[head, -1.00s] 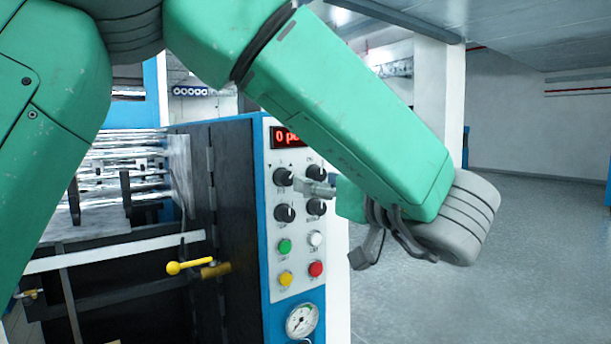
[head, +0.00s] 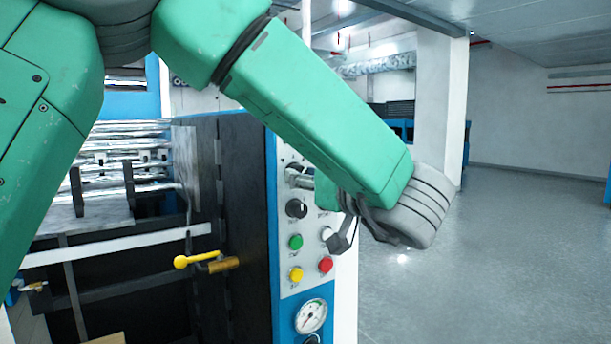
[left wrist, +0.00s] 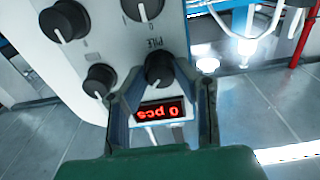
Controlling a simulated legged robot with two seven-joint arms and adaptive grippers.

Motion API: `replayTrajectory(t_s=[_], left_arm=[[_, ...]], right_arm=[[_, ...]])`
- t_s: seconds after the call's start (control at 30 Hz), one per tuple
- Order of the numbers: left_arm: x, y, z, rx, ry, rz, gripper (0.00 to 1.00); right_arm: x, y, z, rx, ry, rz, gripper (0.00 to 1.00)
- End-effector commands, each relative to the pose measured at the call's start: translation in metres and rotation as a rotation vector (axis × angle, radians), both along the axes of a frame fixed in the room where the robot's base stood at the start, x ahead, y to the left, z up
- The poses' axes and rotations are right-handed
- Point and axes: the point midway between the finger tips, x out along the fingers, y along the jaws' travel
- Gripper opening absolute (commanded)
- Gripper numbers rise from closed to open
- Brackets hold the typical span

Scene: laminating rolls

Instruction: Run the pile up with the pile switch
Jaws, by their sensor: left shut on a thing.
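The pile switch is a black rotary knob (left wrist: 158,70) beside the word PILE in the left wrist view, which shows the panel upside down. My left gripper (left wrist: 165,88) has a finger on each side of it and is shut on it. In the head view the gripper (head: 297,178) reaches the upper left knob of the control panel (head: 286,222), and my forearm hides the display and the right-hand knobs. The red display (left wrist: 160,112) reads 0 pcs in the wrist view. The pile itself cannot be made out for sure. My right gripper is not in view.
Below the gripper are a lower left knob (head: 296,208), a green button (head: 295,242), a yellow button (head: 296,274), a red button (head: 325,264) and a gauge (head: 311,316). A yellow-knobbed lever (head: 182,262) sticks out left of the panel. The floor at right is clear.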

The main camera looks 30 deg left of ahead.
Motion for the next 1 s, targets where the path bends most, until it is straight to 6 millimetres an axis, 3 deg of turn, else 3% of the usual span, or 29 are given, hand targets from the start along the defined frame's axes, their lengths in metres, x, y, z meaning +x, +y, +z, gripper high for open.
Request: replayTrajectory(t_s=[0.37, 1.0], left_arm=[[0.002, 0.006, 0.0, -0.039, -0.1, 0.008, 0.0], [0.004, 0.008, -0.001, -0.234, -0.567, 0.006, 0.0]], right_arm=[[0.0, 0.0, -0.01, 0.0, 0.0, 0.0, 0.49], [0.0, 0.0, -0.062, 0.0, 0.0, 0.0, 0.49]])
